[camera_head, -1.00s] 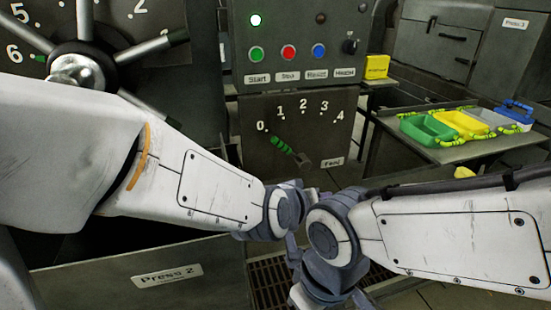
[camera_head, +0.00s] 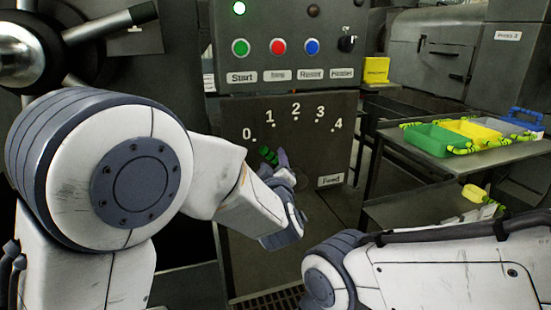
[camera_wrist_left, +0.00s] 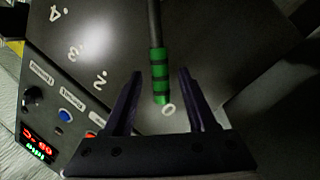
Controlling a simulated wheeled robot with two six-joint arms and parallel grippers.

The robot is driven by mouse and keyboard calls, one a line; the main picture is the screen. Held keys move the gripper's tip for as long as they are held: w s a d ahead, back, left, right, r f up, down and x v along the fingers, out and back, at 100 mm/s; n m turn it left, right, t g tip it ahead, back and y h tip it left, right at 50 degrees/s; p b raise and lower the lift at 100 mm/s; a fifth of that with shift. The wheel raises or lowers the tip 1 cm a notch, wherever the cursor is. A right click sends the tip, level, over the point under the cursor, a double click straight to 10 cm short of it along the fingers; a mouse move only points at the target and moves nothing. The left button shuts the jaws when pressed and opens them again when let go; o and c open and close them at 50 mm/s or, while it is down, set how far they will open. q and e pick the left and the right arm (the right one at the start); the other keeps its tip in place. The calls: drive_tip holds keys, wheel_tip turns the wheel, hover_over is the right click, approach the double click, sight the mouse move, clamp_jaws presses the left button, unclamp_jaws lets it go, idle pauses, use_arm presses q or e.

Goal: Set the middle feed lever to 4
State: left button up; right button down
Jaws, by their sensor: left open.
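The middle feed lever has a green ribbed grip (camera_head: 268,156) on a dial plate (camera_head: 300,150) marked 0 to 4, labelled Feed. The lever leans up-left with its tip by the 0. In the left wrist view, the green grip (camera_wrist_left: 160,72) and dark shaft lie between the two fingers, with the 0 just past the tip. My left gripper (camera_wrist_left: 160,82) is open around the grip, with a gap on both sides. In the head view, my left gripper (camera_head: 283,160) is partly hidden behind its wrist. My right forearm shows at lower right; its gripper is not visible.
Above the dial is a panel with green, red and blue buttons (camera_head: 278,47) and a black knob (camera_head: 347,43). A dark side table (camera_head: 400,160) at right holds green (camera_head: 432,140) and yellow trays. A spoked handwheel (camera_head: 20,55) is at upper left.

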use_arm(q)
drive_tip(key=shift+w+a, duration=0.1)
drive_tip(key=shift+w, duration=1.25)
clamp_jaws()
idle(0.3)
